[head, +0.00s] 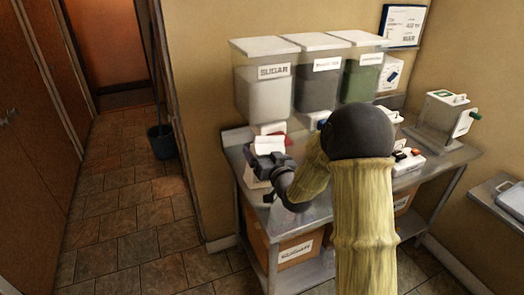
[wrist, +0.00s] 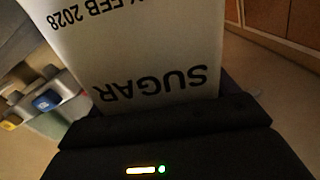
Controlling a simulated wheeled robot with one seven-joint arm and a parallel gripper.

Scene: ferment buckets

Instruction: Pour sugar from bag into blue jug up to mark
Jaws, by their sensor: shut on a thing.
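My gripper (head: 270,165) is shut on a white sugar bag (head: 268,146) above the left end of the steel bench. In the wrist view the bag (wrist: 150,60) fills the upper middle, and its printed words SUGAR and FEB 2028 appear upside down in the picture. The dark jaws (wrist: 175,118) press against it. The bag's opening and any flow of sugar are not visible. I cannot make out the blue jug for certain. A small blue part (head: 322,125) shows behind my arm, and a blue piece (wrist: 46,101) shows at the left in the wrist view.
Wall bins hang above the bench (head: 320,208): a sugar bin (head: 265,95), a dark-filled bin (head: 316,88) and a green-filled bin (head: 360,82). A box (head: 297,248) sits below. The left floor is mostly clear.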

